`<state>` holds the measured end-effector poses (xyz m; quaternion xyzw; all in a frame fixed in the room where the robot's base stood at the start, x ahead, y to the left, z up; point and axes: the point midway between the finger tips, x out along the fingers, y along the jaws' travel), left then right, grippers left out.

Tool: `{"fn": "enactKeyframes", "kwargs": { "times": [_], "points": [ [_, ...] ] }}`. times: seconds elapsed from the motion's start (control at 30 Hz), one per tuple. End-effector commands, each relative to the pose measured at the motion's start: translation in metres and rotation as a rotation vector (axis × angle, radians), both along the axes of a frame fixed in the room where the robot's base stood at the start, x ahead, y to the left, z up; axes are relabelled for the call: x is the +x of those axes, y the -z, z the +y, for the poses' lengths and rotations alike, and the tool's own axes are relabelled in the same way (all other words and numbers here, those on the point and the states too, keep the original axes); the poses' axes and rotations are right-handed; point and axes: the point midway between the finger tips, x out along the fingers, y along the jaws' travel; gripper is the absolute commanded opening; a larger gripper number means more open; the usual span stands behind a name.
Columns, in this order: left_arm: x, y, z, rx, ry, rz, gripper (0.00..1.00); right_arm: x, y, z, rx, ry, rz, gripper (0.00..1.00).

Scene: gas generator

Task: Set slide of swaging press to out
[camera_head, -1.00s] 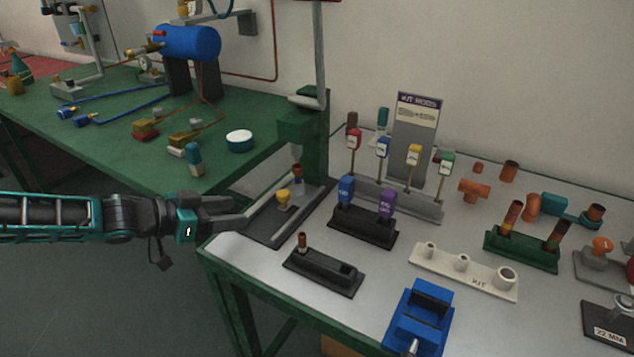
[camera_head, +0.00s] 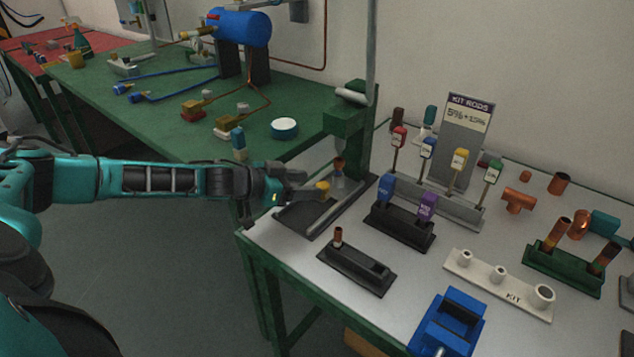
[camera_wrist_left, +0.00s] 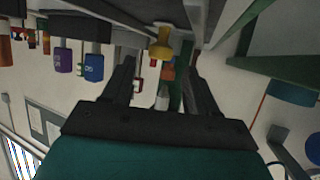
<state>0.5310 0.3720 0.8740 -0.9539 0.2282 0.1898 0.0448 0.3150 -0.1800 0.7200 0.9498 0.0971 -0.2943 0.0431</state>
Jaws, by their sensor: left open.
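The swaging press stands on the near corner of the light-topped bench, with a green frame (camera_head: 345,122) and a dark base plate (camera_head: 297,218). A yellow knob (camera_head: 323,186) stands on a slide on that base, in front of a copper-coloured piece (camera_head: 339,166). My left gripper (camera_head: 312,190) reaches in from the left at knob height, its fingers partly hiding the base. In the wrist view the open fingers (camera_wrist_left: 160,68) lie to either side of the yellow knob (camera_wrist_left: 161,44), which shows near or just beyond their tips. Contact cannot be told. My right gripper is out of view.
A black holder with a copper tube (camera_head: 355,268) and a black stand with blue and purple handles (camera_head: 402,228) are right of the press. A blue fixture (camera_head: 447,322) sits at the front edge. A green bench (camera_head: 180,140) stands behind my left arm.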

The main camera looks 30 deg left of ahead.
Motion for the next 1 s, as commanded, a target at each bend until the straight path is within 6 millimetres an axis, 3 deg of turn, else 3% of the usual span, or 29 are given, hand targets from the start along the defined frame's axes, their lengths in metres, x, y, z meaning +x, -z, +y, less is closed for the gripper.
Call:
{"fn": "enactKeyframes", "kwargs": {
  "times": [0.3, 0.67, 1.0],
  "points": [
    [0.03, 0.014, -0.015, 0.002, 0.001, -0.001, 0.58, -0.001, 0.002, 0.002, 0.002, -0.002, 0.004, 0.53],
    [0.032, 0.015, -0.017, 0.002, 0.002, 0.0, 0.57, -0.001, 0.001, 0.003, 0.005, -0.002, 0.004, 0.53],
    [0.032, 0.015, -0.017, 0.001, 0.001, 0.001, 0.25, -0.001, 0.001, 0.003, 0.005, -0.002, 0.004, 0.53]
  ]
}}
